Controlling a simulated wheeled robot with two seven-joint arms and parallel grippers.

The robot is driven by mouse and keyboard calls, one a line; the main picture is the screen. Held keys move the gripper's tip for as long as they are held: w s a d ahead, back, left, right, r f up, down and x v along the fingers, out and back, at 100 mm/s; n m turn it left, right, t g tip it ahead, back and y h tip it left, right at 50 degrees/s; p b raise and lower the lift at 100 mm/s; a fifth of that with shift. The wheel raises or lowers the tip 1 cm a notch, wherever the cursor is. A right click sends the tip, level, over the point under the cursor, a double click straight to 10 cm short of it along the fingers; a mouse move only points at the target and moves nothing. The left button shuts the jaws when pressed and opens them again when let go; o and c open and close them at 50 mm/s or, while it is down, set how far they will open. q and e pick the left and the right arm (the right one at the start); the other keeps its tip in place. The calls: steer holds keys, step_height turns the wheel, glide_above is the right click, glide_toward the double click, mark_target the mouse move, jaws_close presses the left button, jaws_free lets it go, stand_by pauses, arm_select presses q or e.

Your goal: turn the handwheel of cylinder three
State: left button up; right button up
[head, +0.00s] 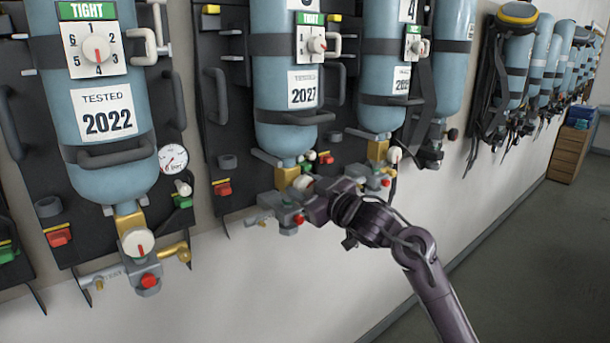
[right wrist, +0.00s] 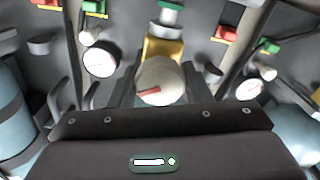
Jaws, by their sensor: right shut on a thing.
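The handwheel (head: 303,183) under the middle blue cylinder (head: 283,80), tagged 2027, is partly hidden by my right gripper (head: 314,200). That cylinder's number plate is cut off at the top; the one to its right reads 4. In the right wrist view the handwheel (right wrist: 160,78) is a pale round knob with a red mark pointing left. It sits below a brass neck (right wrist: 163,48). The dark fingers stand on either side of it, and my right gripper is shut on it. My left gripper is not in view.
A cylinder (head: 100,110) tagged 2022 hangs at left, with its own handwheel (head: 138,243) and gauge (head: 173,158). Another cylinder (head: 382,70) hangs close at right. Gauges (right wrist: 100,59) and valves flank the wheel in the wrist view.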

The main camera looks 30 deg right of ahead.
steer(key=m+p, duration=0.9)
steer(key=p, duration=0.1)
steer(key=shift+r+p, duration=0.15)
steer(key=shift+p, duration=0.2)
steer(key=shift+m+p, duration=0.6)
steer(key=shift+m, duration=0.5)
steer(key=m, duration=0.2)
steer(key=shift+f+m+p, duration=0.2)
steer(key=shift+m+p, duration=0.1)
steer(key=shift+m, duration=0.1)
steer(key=m, duration=0.3)
steer(key=shift+a, duration=0.1)
steer(key=m, duration=0.7)
steer(key=shift+m, duration=0.3)
steer(key=o, duration=1)
